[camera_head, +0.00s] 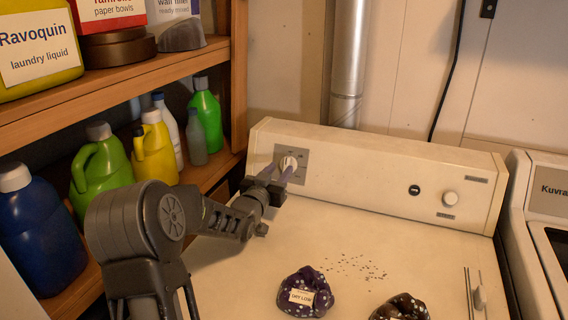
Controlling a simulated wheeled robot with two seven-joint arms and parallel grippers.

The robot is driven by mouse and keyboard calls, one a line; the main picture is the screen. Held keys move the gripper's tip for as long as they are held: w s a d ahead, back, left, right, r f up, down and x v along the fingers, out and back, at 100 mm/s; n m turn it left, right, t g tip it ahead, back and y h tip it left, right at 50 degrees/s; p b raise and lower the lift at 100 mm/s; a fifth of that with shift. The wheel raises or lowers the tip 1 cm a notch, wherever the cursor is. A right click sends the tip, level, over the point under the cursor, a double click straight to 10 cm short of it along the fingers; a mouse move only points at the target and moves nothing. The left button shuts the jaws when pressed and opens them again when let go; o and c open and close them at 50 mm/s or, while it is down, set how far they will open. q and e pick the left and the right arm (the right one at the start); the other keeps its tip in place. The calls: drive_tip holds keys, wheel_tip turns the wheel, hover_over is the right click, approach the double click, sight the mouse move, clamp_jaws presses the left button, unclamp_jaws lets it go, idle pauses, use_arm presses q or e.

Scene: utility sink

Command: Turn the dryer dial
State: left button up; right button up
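The dryer dial (289,162) is a round white knob on a grey plate at the left end of the dryer's raised back panel (375,175). My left gripper (279,173) is at the dial, with its two fingers pointing at it from the lower left. The fingers are apart, one to each side of the dial's lower part. I cannot tell whether they touch it. The dial's markings are too small to read. My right gripper is not in view.
A small white knob (450,198) and a black button (414,190) sit farther right on the panel. A purple cloth bundle (305,292) and a brown one (401,308) lie on the dryer top. Shelves with several bottles stand left, close to my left arm.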

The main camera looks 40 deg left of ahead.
sight(286, 162)
use_arm(q)
drive_tip(key=shift+p+x, duration=0.35)
drive_tip(key=shift+x, duration=1.65)
clamp_jaws()
